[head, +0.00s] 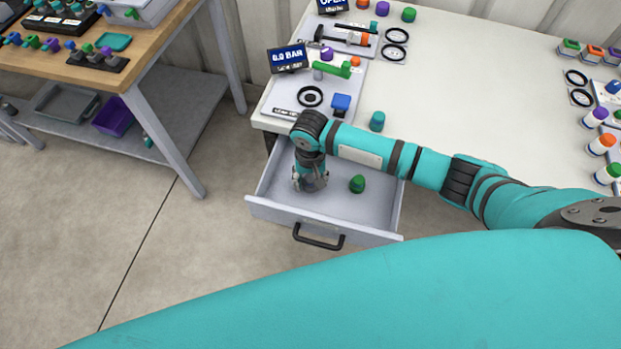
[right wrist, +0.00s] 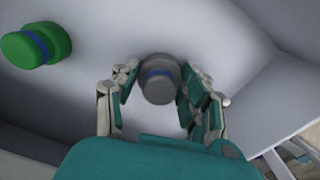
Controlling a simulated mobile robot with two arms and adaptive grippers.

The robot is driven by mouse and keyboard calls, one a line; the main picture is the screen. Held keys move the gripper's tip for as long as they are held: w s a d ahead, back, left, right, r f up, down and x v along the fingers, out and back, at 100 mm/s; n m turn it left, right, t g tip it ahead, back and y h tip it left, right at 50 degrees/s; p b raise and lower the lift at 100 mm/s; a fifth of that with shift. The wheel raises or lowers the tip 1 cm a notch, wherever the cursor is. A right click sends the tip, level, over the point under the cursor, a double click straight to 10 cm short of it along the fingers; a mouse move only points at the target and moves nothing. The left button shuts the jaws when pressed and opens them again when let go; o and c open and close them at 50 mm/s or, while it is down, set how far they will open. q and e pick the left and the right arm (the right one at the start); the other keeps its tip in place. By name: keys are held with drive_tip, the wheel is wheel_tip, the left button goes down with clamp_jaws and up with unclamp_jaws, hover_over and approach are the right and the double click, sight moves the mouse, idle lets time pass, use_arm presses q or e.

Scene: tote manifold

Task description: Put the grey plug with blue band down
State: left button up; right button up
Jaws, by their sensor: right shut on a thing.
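The grey plug with blue band (right wrist: 160,80) is between the fingers of my right gripper (right wrist: 163,93) in the right wrist view. The fingers are closed on it from both sides. In the head view my right gripper (head: 310,184) points down inside the open drawer (head: 270,210), in its left part. The plug is mostly hidden there by the gripper. I cannot tell whether the plug touches the drawer floor. My left gripper is not in view.
The white table (head: 460,100) above holds a pressure display (head: 288,58), rings and a teal plug (head: 377,121). The drawer floor between is clear.

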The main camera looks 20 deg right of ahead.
sight(310, 178)
drive_tip(key=o, duration=1.2)
drive_tip(key=shift+f, duration=0.1)
drive_tip(key=shift+c, duration=0.2)
wheel_tip(310, 178, up, 12)
drive_tip(key=shift+p, duration=0.4)
drive_tip(key=shift+a, duration=0.1)
